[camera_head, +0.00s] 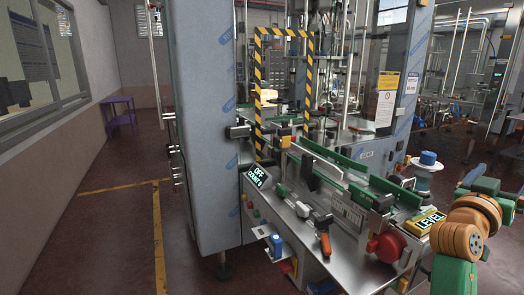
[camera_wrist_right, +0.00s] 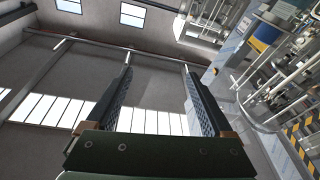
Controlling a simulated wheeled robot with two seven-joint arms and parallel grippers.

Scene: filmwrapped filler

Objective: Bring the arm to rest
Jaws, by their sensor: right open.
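My right arm (camera_head: 465,228) comes in at the lower right of the head view, bent, with orange and green links. Its gripper is outside that view. In the right wrist view my right gripper (camera_wrist_right: 160,90) is open, with its two dark fingers wide apart and nothing between them. It points up toward the grey wall and the bright windows (camera_wrist_right: 150,118). My left arm and left gripper are not in view.
The filling machine (camera_head: 330,190) stands close in front, with a conveyor, a red knob (camera_head: 386,246) and a blue-topped spool (camera_head: 427,165) near my right arm. A yellow-black striped frame (camera_head: 284,95) rises behind. Open floor (camera_head: 110,235) lies at the left.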

